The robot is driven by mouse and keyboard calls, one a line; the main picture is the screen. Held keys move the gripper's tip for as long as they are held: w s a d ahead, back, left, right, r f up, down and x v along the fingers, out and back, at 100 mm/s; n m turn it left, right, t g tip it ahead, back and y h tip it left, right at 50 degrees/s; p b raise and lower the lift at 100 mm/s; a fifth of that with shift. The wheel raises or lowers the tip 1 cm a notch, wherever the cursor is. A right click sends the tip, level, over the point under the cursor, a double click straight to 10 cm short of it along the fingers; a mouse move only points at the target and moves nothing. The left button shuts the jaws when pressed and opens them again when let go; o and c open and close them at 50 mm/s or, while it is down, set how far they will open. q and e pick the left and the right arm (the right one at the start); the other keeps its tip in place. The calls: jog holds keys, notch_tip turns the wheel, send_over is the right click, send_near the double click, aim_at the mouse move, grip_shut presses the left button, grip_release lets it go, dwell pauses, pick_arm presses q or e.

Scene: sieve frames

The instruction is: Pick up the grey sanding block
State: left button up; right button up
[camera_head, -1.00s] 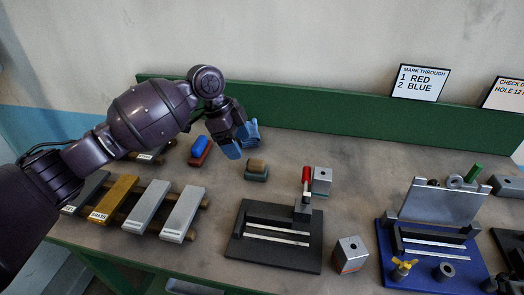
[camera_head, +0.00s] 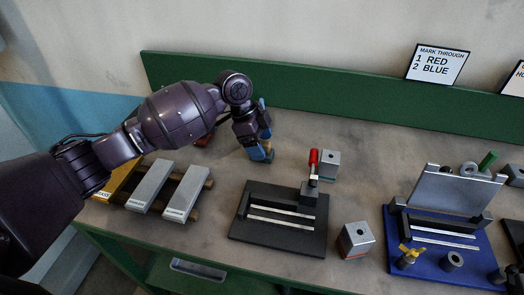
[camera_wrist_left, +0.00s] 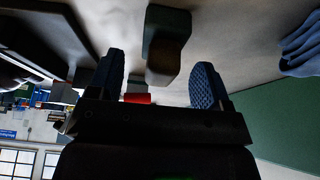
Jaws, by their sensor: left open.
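The sanding block (camera_wrist_left: 166,42), with a dark grey-green body and a tan-brown part, shows at the top middle of the left wrist view. In the head view it is mostly hidden behind my left gripper (camera_head: 261,147), with a little of its grey-green side (camera_head: 270,157) showing. In the left wrist view my left gripper (camera_wrist_left: 158,82) has its blue-padded fingers wide apart. The block lies in line with the gap between them, and no grip on it is visible. My right gripper is not in view.
A black fixture with a red-handled clamp (camera_head: 313,162) stands right of the gripper, beside a grey metal block (camera_head: 330,164). Grey bars (camera_head: 183,193) lie on a rack at left. A blue cloth-like item (camera_wrist_left: 302,45) is near the block. The green back rail (camera_head: 340,105) runs behind.

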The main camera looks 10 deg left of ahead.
pick_arm(q)
jog(key=x, duration=0.2)
jog(key=shift+d+f, duration=0.2)
jog(key=shift+f, duration=0.1)
jog(key=shift+r, duration=0.1)
jog(key=c, duration=1.1)
jog(key=shift+r, duration=0.15)
